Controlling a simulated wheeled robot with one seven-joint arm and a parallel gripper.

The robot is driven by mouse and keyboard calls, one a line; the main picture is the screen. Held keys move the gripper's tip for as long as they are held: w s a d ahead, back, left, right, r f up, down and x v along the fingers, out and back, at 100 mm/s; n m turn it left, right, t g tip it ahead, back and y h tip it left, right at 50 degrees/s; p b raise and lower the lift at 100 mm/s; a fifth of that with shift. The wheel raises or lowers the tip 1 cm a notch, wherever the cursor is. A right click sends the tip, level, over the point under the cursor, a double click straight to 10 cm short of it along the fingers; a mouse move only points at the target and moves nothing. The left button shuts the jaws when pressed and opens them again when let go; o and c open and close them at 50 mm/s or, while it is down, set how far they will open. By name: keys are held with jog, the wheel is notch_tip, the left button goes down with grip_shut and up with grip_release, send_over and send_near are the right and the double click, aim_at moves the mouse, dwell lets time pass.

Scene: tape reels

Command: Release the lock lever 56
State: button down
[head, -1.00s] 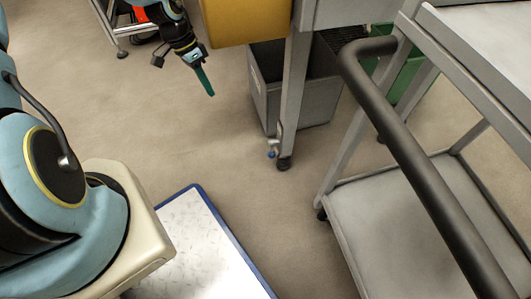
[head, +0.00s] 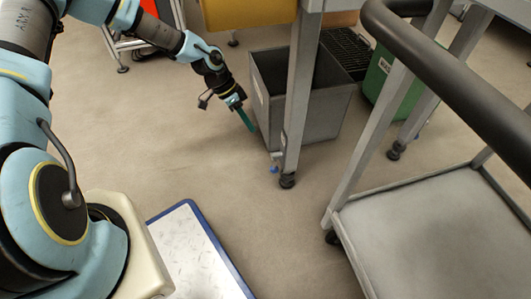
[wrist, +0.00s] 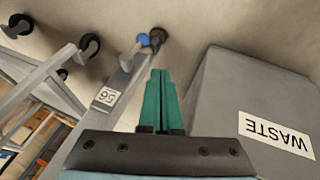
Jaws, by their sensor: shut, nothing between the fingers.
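The lock lever (head: 274,169) is a small lever with a blue knob, low on a grey table leg just above its caster. In the wrist view its blue knob (wrist: 143,39) shows just beyond and left of my fingertips, and the leg bears a label reading 56 (wrist: 107,96). My gripper (head: 251,127) has green fingers pointing down, and it is up and left of the lever in the head view. The fingers (wrist: 160,75) are shut together with nothing between them, apart from the knob.
A grey bin marked WASTE (wrist: 220,85) stands behind the leg (head: 300,95), close to my fingers. A green bin (head: 390,85) is further right. A grey cart (head: 440,225) with a black handle (head: 450,70) stands at right.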

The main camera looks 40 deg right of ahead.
aim_at(274, 164)
jog(key=s+a+b+x, duration=0.1)
jog(key=b+x, duration=0.4)
jog(key=x, duration=0.8)
jog(key=shift+s+a+r+b, duration=0.2)
jog(key=shift+s+b, duration=0.15)
jog(key=shift+s, duration=0.1)
